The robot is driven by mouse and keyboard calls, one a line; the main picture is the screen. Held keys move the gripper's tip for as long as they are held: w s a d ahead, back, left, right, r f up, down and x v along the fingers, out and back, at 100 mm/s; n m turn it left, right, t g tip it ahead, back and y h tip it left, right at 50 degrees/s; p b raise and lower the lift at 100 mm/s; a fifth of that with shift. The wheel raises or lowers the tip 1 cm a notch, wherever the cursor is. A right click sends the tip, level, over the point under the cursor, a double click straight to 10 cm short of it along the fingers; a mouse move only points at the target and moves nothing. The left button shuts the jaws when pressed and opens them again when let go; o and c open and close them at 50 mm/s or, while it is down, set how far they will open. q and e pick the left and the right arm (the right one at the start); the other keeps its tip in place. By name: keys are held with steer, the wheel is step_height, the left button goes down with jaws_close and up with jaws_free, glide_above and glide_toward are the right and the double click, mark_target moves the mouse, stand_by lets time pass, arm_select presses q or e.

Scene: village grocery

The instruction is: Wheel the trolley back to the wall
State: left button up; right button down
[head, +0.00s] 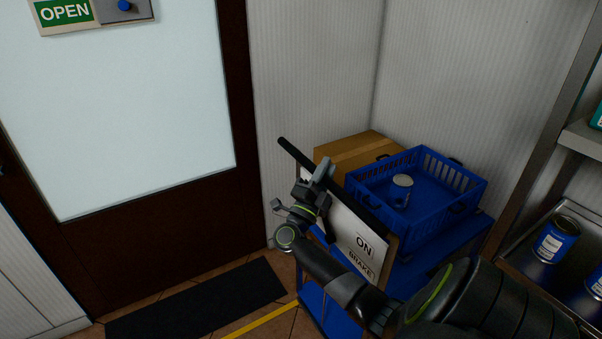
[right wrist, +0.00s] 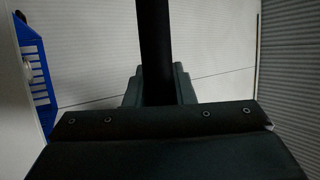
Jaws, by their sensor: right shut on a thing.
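The blue trolley (head: 312,300) stands in the corner by the corrugated wall (head: 310,60), with a black handle bar (head: 297,153) on its near left side. A white board (head: 342,232) below the bar reads "ON" and "BRAKE". My right gripper (head: 322,188) is shut on the handle bar; in the right wrist view the bar (right wrist: 155,45) runs between the fingers. The trolley carries a blue crate (head: 425,222) with a pale-topped can (head: 402,182) in it, and a cardboard box (head: 352,150) behind. My arm hides part of the trolley. My left gripper is out of view.
A door (head: 130,239) with an "OPEN" sign (head: 65,12) is at the left, with a dark mat (head: 195,305) before it. A yellow line (head: 262,318) marks the floor beside the trolley. A shelf unit (head: 535,130) with blue tins (head: 557,240) stands close on the right.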

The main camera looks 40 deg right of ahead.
steer(key=s+d, duration=0.3)
steer(key=d, duration=1.1)
steer(key=shift+s+d+p, duration=0.2)
steer(key=shift+d+p, duration=0.1)
steer(key=shift+p, duration=0.05)
steer(key=shift+r, duration=0.1)
steer(key=c, duration=1.5)
jaws_free()
steer(key=shift+d, duration=0.1)
steer(key=shift+o, duration=1.3)
steer(key=shift+s+d, duration=0.15)
steer(key=shift+d, duration=0.05)
steer(key=shift+a, duration=0.1)
